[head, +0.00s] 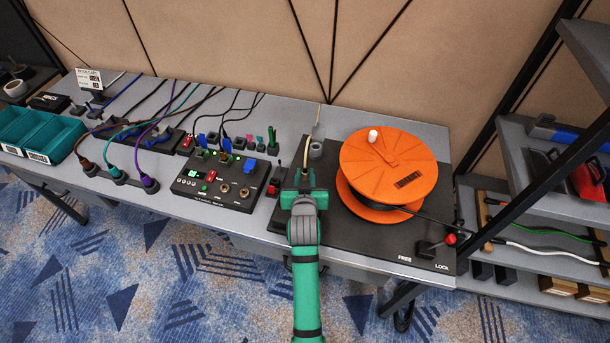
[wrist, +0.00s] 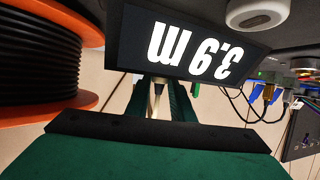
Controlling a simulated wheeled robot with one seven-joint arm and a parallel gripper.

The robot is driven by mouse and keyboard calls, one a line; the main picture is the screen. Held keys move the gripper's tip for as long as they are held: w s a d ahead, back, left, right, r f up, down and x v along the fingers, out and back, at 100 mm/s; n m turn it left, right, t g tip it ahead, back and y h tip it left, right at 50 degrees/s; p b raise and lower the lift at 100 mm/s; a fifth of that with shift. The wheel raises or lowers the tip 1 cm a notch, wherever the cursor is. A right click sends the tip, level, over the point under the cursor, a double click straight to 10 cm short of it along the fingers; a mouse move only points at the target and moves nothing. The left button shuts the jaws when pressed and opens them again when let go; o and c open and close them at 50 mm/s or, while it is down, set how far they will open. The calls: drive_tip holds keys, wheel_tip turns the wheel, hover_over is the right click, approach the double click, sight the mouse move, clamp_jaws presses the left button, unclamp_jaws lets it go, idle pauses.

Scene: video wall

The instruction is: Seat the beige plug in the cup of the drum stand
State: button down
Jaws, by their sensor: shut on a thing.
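In the head view, my gripper (head: 304,178) is over the left part of the drum stand's dark base plate (head: 345,237), left of the orange drum. A thin beige length (head: 308,152) rises from its jaws toward the back. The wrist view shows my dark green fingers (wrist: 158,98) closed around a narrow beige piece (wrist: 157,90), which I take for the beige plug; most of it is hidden. The small grey cup (head: 316,149) stands just behind my gripper, beside the beige length. I cannot tell whether they touch. The plug looks apart from the cup's mouth.
The orange drum (head: 388,165) stands close on the right, with a lever with a red knob (head: 449,239) at front right. A black control box (head: 220,184) with plugs and cables is to the left. A lit length display (wrist: 195,45) fills the upper wrist view.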

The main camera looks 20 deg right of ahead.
drive_tip(key=shift+f, duration=0.4)
drive_tip(key=c, duration=1.5)
unclamp_jaws()
drive_tip(key=shift+o, duration=0.2)
drive_tip(key=shift+s, duration=0.1)
drive_tip(key=v, duration=1)
drive_tip(key=shift+s+a+r, duration=0.1)
drive_tip(key=shift+s+r, duration=0.05)
drive_tip(key=shift+s, duration=0.15)
